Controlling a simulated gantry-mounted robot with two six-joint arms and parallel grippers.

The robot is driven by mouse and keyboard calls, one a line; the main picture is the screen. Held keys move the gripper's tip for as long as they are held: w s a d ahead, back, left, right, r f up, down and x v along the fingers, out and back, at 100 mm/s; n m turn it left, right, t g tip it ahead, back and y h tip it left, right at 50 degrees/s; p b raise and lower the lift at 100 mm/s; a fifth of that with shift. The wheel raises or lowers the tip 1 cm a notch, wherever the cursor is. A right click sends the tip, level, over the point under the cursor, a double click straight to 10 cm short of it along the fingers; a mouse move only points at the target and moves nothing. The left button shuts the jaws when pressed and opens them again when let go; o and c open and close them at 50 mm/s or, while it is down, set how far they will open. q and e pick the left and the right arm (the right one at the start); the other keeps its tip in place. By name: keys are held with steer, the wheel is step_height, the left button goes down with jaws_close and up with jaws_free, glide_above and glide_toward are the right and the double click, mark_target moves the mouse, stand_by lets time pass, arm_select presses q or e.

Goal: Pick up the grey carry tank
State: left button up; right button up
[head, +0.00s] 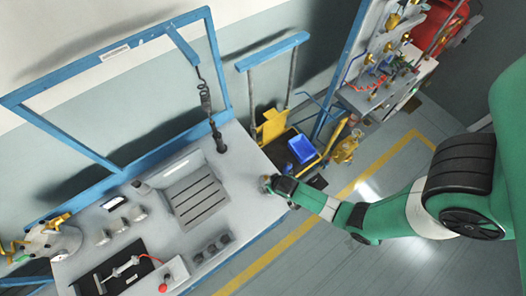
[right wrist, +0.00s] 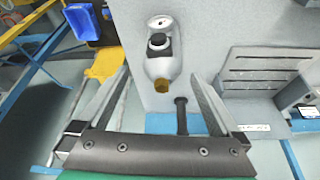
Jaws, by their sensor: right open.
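The grey carry tank (right wrist: 162,66) stands on the pale bench top in the right wrist view. It has a round gauge at one end, a black collar and a brass-coloured part at the other end. My right gripper (right wrist: 159,80) is open, with one finger on each side of the tank; whether either finger touches it I cannot tell. In the head view my right gripper (head: 268,183) is at the bench's right edge, and the tank is mostly hidden there. My left gripper is in neither view.
A dark hanging tool (head: 217,138) on a coiled cord is close by, beside a slotted grey plate (head: 198,197). A yellow trolley with a blue bin (head: 302,149) stands off the bench's right edge. Small fittings and a black mat (head: 125,274) lie nearer the front.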

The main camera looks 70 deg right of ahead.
steer(key=b+x, duration=0.3)
steer(key=x, duration=0.2)
steer(key=shift+f+b, duration=0.1)
steer(key=shift+b, duration=0.25)
steer(key=b+x, duration=0.4)
steer(key=shift+w+f, duration=0.25)
steer(key=shift+f, duration=0.15)
steer(key=shift+w, duration=0.1)
jaws_close()
